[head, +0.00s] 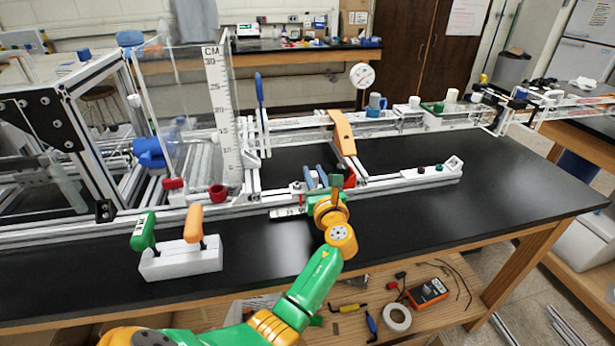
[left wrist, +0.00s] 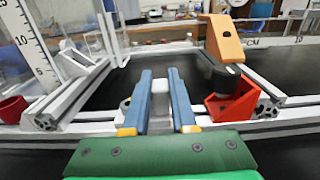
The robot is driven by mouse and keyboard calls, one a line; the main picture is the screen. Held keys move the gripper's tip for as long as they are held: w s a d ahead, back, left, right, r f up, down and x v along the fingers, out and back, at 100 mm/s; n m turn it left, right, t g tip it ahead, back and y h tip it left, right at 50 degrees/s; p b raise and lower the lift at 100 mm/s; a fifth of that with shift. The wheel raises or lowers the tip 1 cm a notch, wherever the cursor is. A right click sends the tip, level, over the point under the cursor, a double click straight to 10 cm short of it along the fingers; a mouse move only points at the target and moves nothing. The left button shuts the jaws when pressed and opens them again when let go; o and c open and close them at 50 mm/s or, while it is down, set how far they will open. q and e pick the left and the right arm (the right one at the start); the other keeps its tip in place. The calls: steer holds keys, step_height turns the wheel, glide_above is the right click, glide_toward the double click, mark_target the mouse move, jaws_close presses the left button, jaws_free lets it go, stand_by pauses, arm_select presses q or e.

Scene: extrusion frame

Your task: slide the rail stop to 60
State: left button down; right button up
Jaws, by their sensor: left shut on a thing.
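My left gripper (head: 322,176) comes in over the near rail of the extrusion frame. In the left wrist view its two blue fingers (left wrist: 160,100) are shut on a pale upright piece, the rail stop (left wrist: 159,92), which stands at the near rail. The fingers and palm hide much of it. A red bracket with a black knob (left wrist: 230,90) stands just right of the fingers; it shows in the head view as a red block (head: 349,177). A white strip with marks (head: 288,212) lies by the near rail; its figures are too small to read. My right gripper is out of view.
An orange angled piece (head: 342,132) rises behind the red bracket. A clear panel with a CM scale (head: 221,110) stands at the left. A white block with green and orange handles (head: 180,260) stands at the front left. The black tabletop (head: 480,215) is clear at the right.

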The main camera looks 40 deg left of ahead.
mark_target(317, 178)
arm_select(q)
steer(key=c, duration=0.8)
jaws_free()
steer(key=shift+w, duration=0.1)
steer(key=shift+o, duration=0.4)
steer(key=shift+w+d, duration=0.1)
steer(key=shift+w, duration=0.05)
steer(key=v, duration=0.7)
steer(key=shift+d, duration=0.15)
steer(key=shift+f, duration=0.1)
